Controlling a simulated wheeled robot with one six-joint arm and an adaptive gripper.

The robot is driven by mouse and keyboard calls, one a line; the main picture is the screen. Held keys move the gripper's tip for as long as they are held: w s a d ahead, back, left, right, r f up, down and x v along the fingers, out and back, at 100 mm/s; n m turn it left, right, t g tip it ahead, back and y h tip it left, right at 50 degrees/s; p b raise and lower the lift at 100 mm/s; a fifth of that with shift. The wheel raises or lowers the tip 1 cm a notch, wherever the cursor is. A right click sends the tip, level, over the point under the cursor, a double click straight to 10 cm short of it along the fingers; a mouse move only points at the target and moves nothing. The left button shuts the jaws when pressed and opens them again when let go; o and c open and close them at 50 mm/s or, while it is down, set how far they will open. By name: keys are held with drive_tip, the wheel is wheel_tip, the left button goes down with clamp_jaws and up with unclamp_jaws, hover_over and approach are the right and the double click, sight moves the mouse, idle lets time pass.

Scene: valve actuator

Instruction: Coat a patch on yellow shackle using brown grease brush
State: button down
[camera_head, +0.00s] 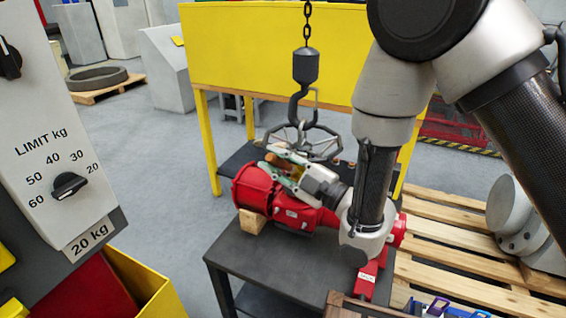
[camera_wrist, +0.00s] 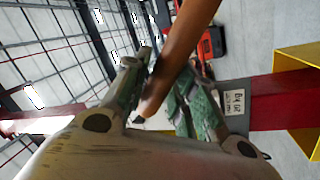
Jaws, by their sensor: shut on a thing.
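My gripper (camera_head: 281,168) is above the red valve actuator, its green-padded fingers pointing left in the head view. In the wrist view my gripper (camera_wrist: 165,85) is shut on the brown handle of the grease brush (camera_wrist: 182,45), which crosses between the fingers at a slant. Part of the brown brush (camera_head: 274,158) also shows at the fingertips in the head view. The brush's bristles cannot be made out. I cannot make out a yellow shackle in either view.
The red actuator (camera_head: 290,212) lies on a dark table (camera_head: 250,262), on a wooden block (camera_head: 251,221). A yellow frame (camera_head: 270,50) stands behind. A pallet (camera_head: 450,240) is at right.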

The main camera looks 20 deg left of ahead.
drive_tip(key=a, duration=0.4)
drive_tip(key=shift+a+r, duration=0.2)
drive_tip(key=shift+r, duration=0.05)
drive_tip(key=shift+d, duration=0.1)
drive_tip(key=shift+r+v, duration=0.15)
drive_tip(key=shift+v, duration=0.9)
drive_tip(key=shift+r+v, duration=0.2)
drive_tip(key=shift+v, duration=0.8)
drive_tip(key=shift+r+v, duration=0.15)
drive_tip(key=shift+v, duration=0.9)
drive_tip(key=shift+w+a, duration=0.1)
drive_tip(key=shift+a, duration=0.5)
drive_tip(key=shift+w+a, duration=0.1)
drive_tip(key=shift+a, duration=2.35)
drive_tip(key=s, duration=0.6)
drive_tip(key=shift+a, duration=0.25)
